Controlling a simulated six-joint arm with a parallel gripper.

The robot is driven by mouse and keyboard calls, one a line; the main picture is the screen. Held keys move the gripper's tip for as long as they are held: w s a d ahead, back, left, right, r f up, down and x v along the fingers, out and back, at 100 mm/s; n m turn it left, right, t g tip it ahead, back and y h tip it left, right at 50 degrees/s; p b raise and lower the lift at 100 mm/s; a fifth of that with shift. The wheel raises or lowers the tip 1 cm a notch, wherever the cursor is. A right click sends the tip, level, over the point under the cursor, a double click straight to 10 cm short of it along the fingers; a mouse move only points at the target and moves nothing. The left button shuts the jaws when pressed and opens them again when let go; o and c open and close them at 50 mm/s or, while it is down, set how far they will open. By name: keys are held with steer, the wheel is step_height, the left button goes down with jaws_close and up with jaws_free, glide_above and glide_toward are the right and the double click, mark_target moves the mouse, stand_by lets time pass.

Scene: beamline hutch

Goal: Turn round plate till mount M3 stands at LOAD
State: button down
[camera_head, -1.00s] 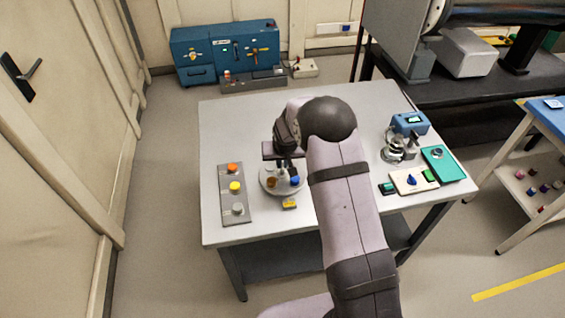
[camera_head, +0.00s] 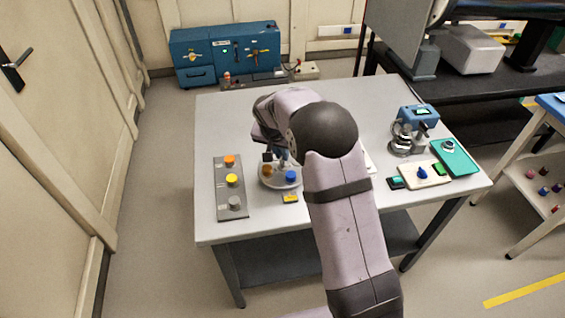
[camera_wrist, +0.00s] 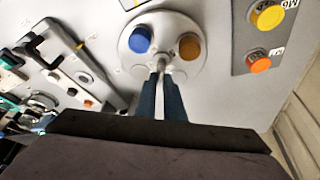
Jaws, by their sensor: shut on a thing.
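The round plate (camera_head: 270,184) lies on the table and shows from above in the wrist view (camera_wrist: 165,22). It bears a blue mount (camera_head: 290,176) and an amber mount (camera_head: 266,170); both also show in the wrist view, blue (camera_wrist: 140,39) left and amber (camera_wrist: 189,46) right. My gripper (camera_wrist: 160,80) is shut on a slim grey post (camera_wrist: 161,63) at the plate's near side in that view. The arm hides part of the plate in the head view. I cannot read M3 or LOAD. A yellow tag (camera_head: 290,198) lies just in front of the plate.
A grey strip (camera_head: 222,202) with orange, yellow and grey discs lies left of the plate. At the right are a blue device (camera_head: 418,115), a teal tray (camera_head: 462,164) and a white control box (camera_head: 412,178). Bare tabletop lies behind the plate.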

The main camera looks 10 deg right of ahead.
steer(key=shift+a+f+m+g+h+b, duration=0.1)
steer(key=shift+m+g+h+b, duration=0.35)
steer(key=shift+m+b, duration=0.8)
steer(key=shift+m, duration=0.25)
steer(key=c, duration=1.9)
jaws_free()
steer(key=shift+o, duration=0.2)
steer(key=shift+r, duration=0.2)
steer(key=b+v, duration=0.1)
steer(key=v, duration=0.6)
steer(key=shift+s+a, duration=0.1)
